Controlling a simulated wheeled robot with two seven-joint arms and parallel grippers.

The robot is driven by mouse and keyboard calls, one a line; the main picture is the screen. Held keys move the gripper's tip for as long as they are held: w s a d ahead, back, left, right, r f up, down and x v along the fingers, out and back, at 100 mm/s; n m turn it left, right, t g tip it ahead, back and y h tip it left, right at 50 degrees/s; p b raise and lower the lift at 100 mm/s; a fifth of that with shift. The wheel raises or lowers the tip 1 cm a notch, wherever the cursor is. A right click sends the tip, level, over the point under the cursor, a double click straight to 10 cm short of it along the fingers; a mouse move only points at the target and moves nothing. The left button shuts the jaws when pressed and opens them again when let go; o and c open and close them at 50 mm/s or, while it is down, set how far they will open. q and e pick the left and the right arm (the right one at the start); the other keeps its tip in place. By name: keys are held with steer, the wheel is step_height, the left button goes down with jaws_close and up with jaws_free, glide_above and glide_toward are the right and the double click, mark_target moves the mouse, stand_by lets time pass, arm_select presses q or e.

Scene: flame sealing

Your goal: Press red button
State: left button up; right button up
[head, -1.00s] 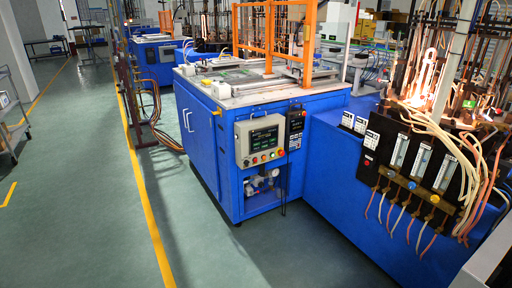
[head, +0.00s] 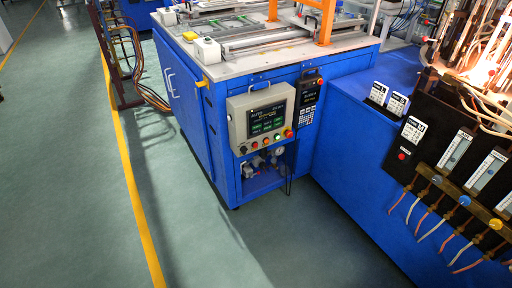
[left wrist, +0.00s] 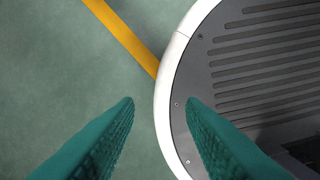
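A grey control box (head: 262,118) with a dark screen is mounted on the front of the blue cabinet. A red button (head: 289,133) sits at its lower right corner, with a row of small coloured buttons (head: 265,140) beside it under the screen. Another small red button (head: 402,156) is on the black gauge panel at the right. My left gripper (left wrist: 160,103) shows only in the left wrist view, with its two teal fingers apart and nothing between them. It is over the floor, away from the buttons. My right gripper is in neither view.
The blue cabinet (head: 190,110) has a yellow knob (head: 203,83) at its corner. A lower blue bench (head: 345,140) joins it at the right, with glowing burners (head: 487,65) and hoses. Green floor (head: 200,250) in front is clear, crossed by a yellow line (head: 125,160).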

arm_select(q)
steer(key=shift+s, duration=0.6)
steer(key=c, duration=0.5)
jaws_close()
steer(key=shift+w, duration=0.45)
steer(key=shift+a, duration=0.15)
